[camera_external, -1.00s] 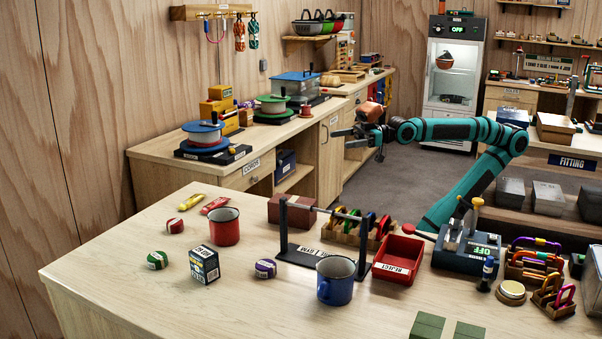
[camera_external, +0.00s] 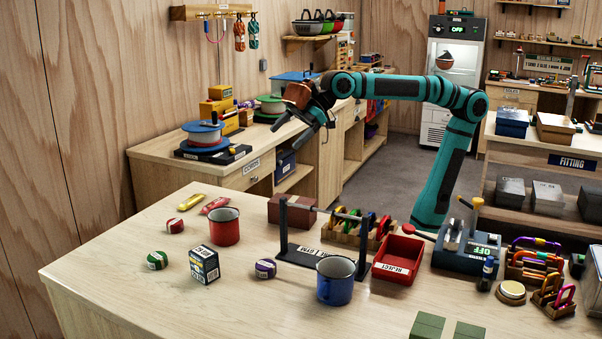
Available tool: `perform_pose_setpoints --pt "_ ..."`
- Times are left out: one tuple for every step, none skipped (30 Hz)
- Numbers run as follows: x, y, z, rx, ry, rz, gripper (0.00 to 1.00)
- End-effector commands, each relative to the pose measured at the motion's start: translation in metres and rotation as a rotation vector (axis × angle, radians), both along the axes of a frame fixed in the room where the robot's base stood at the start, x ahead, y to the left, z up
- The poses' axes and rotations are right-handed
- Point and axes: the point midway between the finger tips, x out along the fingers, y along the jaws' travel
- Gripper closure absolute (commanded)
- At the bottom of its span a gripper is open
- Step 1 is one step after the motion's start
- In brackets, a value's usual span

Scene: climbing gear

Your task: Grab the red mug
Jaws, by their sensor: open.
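The gripper is clear of the mug.
Near the mug are a boxed item (camera_external: 204,264), a red ball (camera_external: 174,226), a green ball (camera_external: 157,260) and a yellow tube (camera_external: 206,198). A blue mug (camera_external: 336,284), black rod stand (camera_external: 283,226) and red reject tray (camera_external: 397,264) stand to the right.

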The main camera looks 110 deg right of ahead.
Motion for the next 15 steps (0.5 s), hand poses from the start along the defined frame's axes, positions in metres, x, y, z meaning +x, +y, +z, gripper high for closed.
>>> perform_pose_setpoints --pt "0.015 0.004 0.0 -0.009 0.034 0.021 0.02" --pt "0.022 0.006 0.0 -0.016 0.054 0.036 0.02" --pt "0.031 0.009 -0.001 -0.026 0.079 0.054 0.02" --pt "0.038 0.011 -0.001 -0.032 0.098 0.069 0.02" --pt "0.045 0.014 -0.001 -0.038 0.117 0.084 0.02" --pt "0.054 0.017 -0.002 -0.046 0.143 0.104 0.02" --pt "0.06 0.019 -0.003 -0.052 0.163 0.119 0.02" --pt "0.067 0.021 -0.003 -0.058 0.181 0.136 0.02" --pt "0.076 0.024 -0.005 -0.065 0.205 0.157 0.02" --pt "0.082 0.027 -0.006 -0.071 0.225 0.174 0.02" --pt "0.089 0.029 -0.007 -0.075 0.243 0.191 0.02" --pt "0.098 0.033 -0.008 -0.082 0.267 0.215 0.02" --pt "0.104 0.035 -0.01 -0.086 0.286 0.231 0.02" --pt "0.111 0.038 -0.011 -0.092 0.303 0.25 0.02" --pt "0.119 0.041 -0.013 -0.098 0.327 0.273 0.02"
